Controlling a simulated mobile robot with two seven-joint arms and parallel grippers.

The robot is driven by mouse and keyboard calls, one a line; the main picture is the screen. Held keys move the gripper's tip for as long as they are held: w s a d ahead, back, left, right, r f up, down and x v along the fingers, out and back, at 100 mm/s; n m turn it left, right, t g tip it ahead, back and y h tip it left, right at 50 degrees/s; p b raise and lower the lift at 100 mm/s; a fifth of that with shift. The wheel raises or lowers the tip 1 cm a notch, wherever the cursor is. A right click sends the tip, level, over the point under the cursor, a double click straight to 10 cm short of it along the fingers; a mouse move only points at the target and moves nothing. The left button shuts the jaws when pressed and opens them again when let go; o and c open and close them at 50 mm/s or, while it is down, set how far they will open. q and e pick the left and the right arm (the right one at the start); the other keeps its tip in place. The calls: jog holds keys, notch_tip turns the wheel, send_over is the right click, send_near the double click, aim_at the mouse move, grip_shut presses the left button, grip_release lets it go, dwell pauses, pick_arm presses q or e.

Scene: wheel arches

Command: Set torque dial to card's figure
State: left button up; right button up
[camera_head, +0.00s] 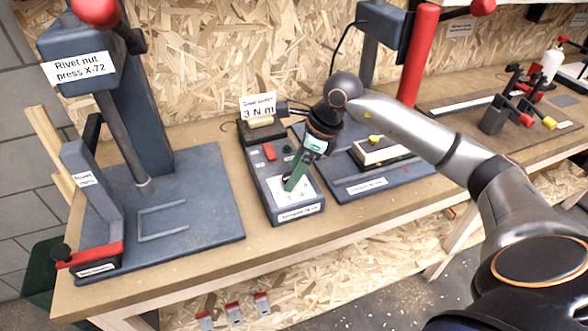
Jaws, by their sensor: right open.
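A white card (258,106) reading "3 N m" stands in a small holder at the back of the bench. In front of it is a dark grey control box (261,186) with a red switch (270,152) on top and a white numbered dial plate (308,189) near its front. My right gripper (293,183) points down over this plate with its green fingers, open. The fingers cover the dial's knob and pointer, so I cannot read its setting or tell whether they touch it. My left gripper is not in view.
A rivet nut press (80,70) with a red lever and a grey base plate stands at left. Behind my right arm is another press with a red column (418,55) and a base holding a light block (380,151). Clamps (500,110) stand at far right. Bare bench lies between the left base and control box.

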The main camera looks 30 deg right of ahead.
jog(key=shift+a+f, duration=0.1)
jog(key=shift+f, duration=0.25)
jog(key=shift+c, duration=0.4)
jog(key=shift+w, duration=0.1)
grip_shut()
